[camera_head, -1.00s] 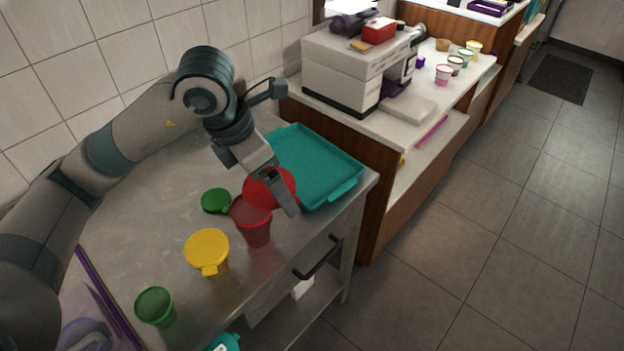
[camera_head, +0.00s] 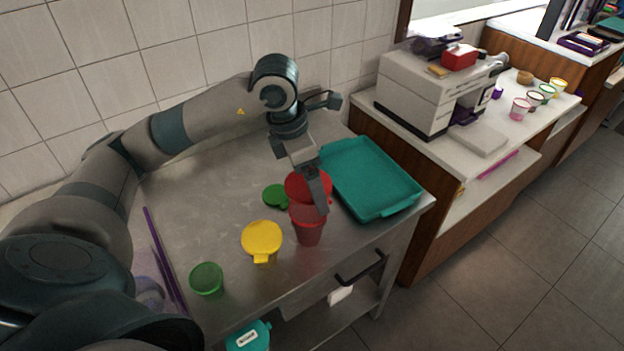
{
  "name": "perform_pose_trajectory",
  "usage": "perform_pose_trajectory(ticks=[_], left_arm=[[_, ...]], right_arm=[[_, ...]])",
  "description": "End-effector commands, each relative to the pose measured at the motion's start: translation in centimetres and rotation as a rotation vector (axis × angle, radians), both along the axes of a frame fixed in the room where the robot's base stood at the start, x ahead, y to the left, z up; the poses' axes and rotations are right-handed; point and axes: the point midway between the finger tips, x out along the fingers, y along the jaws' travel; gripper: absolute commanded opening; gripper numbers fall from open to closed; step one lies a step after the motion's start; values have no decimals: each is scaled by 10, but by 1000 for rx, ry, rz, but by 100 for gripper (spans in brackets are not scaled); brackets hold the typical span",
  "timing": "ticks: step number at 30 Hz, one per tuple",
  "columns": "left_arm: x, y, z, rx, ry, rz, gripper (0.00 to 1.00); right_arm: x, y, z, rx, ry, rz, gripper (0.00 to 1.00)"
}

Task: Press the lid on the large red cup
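The large red cup (camera_head: 307,232) stands upright on the metal counter. A red lid (camera_head: 300,185) is at the cup's far upper side, overlapping its rim in the picture. I cannot tell whether it touches the cup. My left gripper (camera_head: 319,203) reaches down from above, with a finger in front of the lid and its tip by the cup's rim. The finger hides part of the lid, and I cannot tell whether the gripper is shut on it. My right gripper is not in view.
A teal tray (camera_head: 400,208) lies just right of the cup. A green lid (camera_head: 274,196), a yellow-lidded cup (camera_head: 262,238) and a green cup (camera_head: 206,280) stand to the left. A coffee machine (camera_head: 415,95) stands on the counter behind right. The counter's front edge is close.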

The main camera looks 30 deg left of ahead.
Motion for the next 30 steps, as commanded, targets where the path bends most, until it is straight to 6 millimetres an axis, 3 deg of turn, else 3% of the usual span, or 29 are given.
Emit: perform_pose_trajectory(ticks=[8, 20, 30], left_arm=[[0, 0, -10, -1, 1, 0, 69], [-1, 0, -41, 0, 1, 0, 69], [0, 0, -62, 0, 0, 0, 69]], right_arm=[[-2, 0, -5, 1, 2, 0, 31], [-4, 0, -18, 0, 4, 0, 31], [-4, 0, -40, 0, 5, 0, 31]])
